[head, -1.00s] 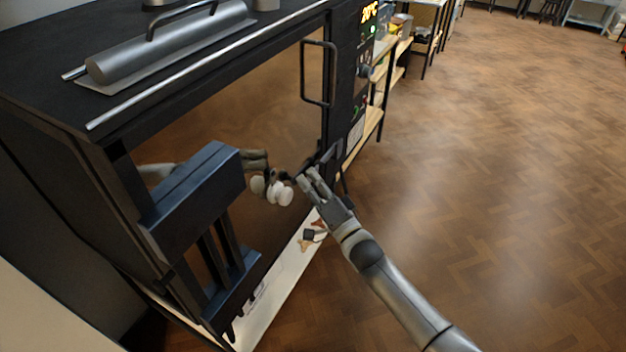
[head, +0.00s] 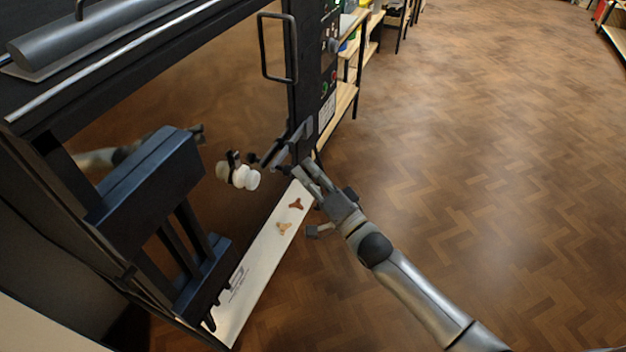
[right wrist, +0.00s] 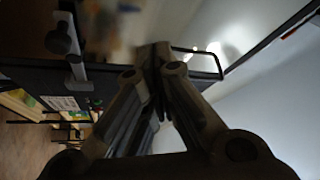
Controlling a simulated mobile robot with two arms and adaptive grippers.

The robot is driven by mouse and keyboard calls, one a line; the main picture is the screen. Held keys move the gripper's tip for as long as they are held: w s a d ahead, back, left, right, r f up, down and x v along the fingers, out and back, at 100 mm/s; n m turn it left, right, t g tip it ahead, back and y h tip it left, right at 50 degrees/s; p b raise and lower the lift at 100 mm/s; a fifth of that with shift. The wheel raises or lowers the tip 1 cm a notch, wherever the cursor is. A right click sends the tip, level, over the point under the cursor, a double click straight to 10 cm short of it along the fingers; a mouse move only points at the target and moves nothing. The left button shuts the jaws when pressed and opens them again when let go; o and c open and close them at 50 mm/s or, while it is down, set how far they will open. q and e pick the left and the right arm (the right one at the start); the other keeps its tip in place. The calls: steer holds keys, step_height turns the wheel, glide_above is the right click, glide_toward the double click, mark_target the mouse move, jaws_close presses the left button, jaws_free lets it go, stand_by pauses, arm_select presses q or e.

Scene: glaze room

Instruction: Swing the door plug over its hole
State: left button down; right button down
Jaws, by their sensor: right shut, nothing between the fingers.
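The door plug (head: 240,176) is a pale, rounded piece on a small dark mount on the kiln's glossy brown door (head: 225,100). Its mirror image seems to show beside it. I cannot make out the hole, nor whether the plug covers any of it. My right gripper (head: 305,166) is shut and empty, to the right of the plug and apart from it, close to a dark lever-like part (head: 284,146) at the door's right edge. I cannot tell whether it touches that part. In the right wrist view, the closed fingertips (right wrist: 157,54) point toward the dark door front. My left gripper is not in view.
A black bar handle (head: 278,48) stands out from the door above my right gripper. A dark blocky frame (head: 150,180) juts out at left. A white ledge (head: 255,270) below holds two small three-armed pieces (head: 296,204). Open wooden floor (head: 470,160) lies right.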

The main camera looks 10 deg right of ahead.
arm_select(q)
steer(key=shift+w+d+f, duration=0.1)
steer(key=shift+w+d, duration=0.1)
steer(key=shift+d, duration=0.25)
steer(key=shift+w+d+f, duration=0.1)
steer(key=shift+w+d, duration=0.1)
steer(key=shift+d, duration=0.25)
arm_select(e)
steer(key=shift+s+d, duration=0.2)
steer(key=shift+s, duration=0.3)
steer(key=shift+s+d, duration=0.2)
steer(key=shift+s, duration=0.25)
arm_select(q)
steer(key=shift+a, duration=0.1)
